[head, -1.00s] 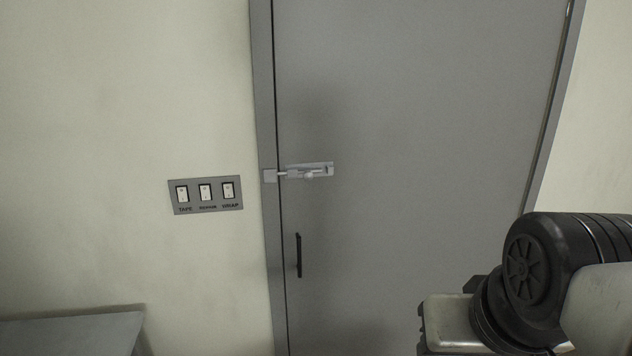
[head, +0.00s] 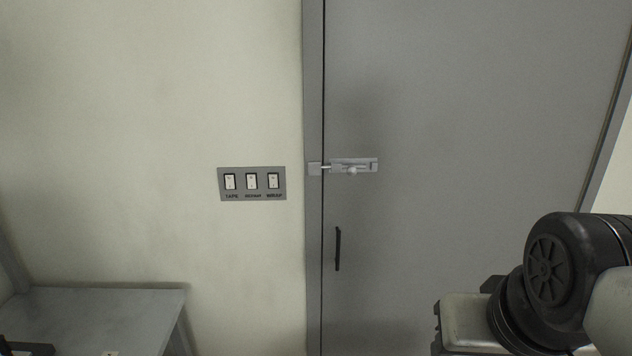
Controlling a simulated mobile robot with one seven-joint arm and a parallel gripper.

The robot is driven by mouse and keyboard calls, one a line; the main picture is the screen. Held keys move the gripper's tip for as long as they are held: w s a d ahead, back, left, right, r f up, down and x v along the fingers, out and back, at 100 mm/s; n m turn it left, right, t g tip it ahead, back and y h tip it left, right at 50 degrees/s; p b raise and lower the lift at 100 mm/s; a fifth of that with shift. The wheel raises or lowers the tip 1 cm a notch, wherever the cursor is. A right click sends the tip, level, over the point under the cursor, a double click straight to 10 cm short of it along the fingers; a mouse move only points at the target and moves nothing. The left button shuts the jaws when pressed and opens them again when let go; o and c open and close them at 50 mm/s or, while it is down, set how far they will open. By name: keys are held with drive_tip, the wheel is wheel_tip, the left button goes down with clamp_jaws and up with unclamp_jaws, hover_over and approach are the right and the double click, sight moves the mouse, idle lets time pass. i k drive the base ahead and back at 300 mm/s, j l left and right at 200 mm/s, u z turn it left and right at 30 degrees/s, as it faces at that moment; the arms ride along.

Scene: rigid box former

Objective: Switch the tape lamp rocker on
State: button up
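A grey switch plate (head: 252,198) is on the pale wall, left of the door frame. It carries three white rockers in a row with dark labels beneath. The leftmost is the tape rocker (head: 230,181); its label is blurred now but read TAPE a second ago. The middle rocker (head: 250,181) and the right one, labelled wrap (head: 273,181), sit beside it. Which way each rocker is tilted is too small to tell. Part of my arm shows at the lower right, well away from the plate. My gripper is not in view.
A grey door (head: 450,120) with a sliding bolt (head: 354,166) and a black handle (head: 338,248) stands right of the plate. The bolt reaches the frame. A grey table (head: 110,310) stands at the lower left, with a dark object (head: 25,347) at its near edge.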

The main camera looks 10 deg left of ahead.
sight(230, 184)
drive_tip(key=u, duration=1.1)
drive_tip(key=i+j+z, duration=0.7)
drive_tip(key=i, duration=0.15)
drive_tip(key=l, duration=0.1)
